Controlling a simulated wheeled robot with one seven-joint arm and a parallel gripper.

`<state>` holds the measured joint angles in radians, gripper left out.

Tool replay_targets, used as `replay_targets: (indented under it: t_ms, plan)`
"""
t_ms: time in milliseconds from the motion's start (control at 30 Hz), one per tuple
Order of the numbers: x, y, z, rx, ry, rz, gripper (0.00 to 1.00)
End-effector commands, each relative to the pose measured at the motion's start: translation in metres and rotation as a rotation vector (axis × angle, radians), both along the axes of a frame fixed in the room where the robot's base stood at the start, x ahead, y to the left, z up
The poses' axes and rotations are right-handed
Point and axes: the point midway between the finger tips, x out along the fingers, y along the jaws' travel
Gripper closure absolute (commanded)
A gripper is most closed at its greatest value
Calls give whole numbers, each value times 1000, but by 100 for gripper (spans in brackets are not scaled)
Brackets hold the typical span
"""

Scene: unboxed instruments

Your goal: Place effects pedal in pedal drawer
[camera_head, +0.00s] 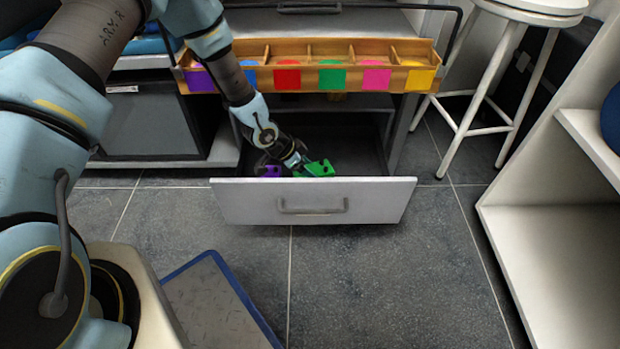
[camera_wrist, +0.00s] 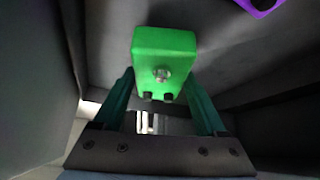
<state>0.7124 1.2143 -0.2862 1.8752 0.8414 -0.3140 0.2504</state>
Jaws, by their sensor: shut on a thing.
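The green effects pedal (camera_head: 319,168) is in the open drawer (camera_head: 312,203), behind its front panel. In the wrist view the green pedal (camera_wrist: 163,55) sits between the two fingers, with a knob and two dark pegs on it. My gripper (camera_wrist: 162,95) is shut on the green pedal and reaches down into the drawer; in the head view my gripper (camera_head: 305,165) shows beside the pedal. A purple pedal (camera_head: 269,170) lies in the drawer to the left, and its edge shows in the wrist view (camera_wrist: 262,6). Whether the green pedal touches the drawer floor is hard to tell.
A wooden tray (camera_head: 330,53) with coloured squares juts out above the drawer. A white stool (camera_head: 505,60) stands at the right back, and a white shelf unit (camera_head: 560,230) at the right.

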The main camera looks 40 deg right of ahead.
Motion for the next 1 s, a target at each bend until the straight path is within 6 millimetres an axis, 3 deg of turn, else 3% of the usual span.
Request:
replay_targets:
  t_ms: [33,167,567,600,800,1000]
  plan:
    - [-1,0,-14,1,2,-1,99]
    - [-1,0,-30,0,1,-2,99]
    - [0,0,-34,-1,1,-1,99]
    - [0,0,-33,0,0,-1,21]
    - [0,0,-33,0,1,-1,0]
    - [0,0,-33,0,1,-1,0]
